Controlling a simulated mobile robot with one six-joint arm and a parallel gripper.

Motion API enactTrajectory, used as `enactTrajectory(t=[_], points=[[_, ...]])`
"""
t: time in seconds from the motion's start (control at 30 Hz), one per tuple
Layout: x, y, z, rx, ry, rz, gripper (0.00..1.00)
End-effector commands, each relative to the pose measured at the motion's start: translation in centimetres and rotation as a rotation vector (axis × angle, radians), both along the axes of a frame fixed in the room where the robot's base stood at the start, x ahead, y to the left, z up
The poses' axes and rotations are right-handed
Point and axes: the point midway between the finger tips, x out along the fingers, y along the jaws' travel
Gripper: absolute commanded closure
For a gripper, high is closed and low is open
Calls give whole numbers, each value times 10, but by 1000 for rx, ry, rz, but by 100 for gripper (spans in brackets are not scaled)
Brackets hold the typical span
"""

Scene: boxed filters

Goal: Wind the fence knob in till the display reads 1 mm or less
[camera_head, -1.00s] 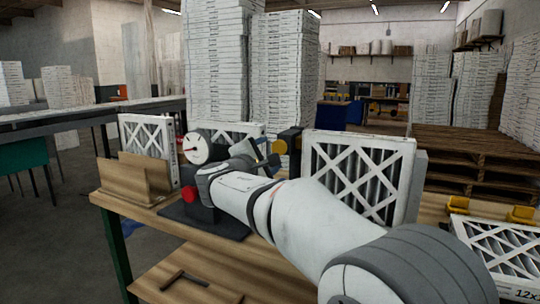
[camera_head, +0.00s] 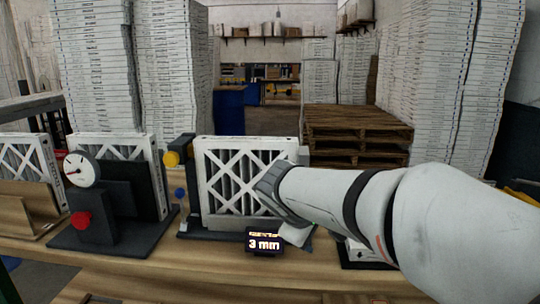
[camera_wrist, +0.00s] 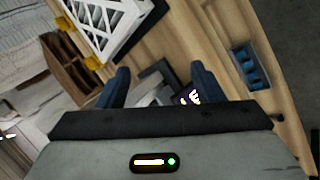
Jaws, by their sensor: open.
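The display (camera_head: 264,243) stands on the bench front and reads 3 mm. It also shows in the wrist view (camera_wrist: 188,95), beside my right finger. Behind it a white-framed filter (camera_head: 222,212) stands upright on a dark base (camera_head: 195,233). My gripper (camera_wrist: 162,82) is open, with its dark blue fingers apart; a grey and dark fixture part (camera_wrist: 157,75) shows between and beyond them. In the head view my wrist covers the filter's lower right side. I cannot make out the fence knob for certain; it may be hidden by my gripper.
A blue bin (camera_wrist: 248,65) and another filter (camera_wrist: 112,22) show in the wrist view.

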Motion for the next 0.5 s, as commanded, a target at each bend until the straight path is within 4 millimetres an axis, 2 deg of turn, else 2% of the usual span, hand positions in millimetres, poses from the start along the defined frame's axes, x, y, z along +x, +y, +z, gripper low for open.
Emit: enactTrajectory(t=[0.03, 0.1, 0.2, 0.33, 0.4, 0.5], points=[[-30, -25, 2, 94, 32, -108, 39], [-71, -45, -11, 233, 74, -254, 39], [-121, -58, -26, 412, 114, -444, 39], [-164, -60, -41, 583, 137, -625, 39], [-177, -58, -46, 640, 143, -686, 39], [-186, -56, -50, 685, 148, -730, 39]])
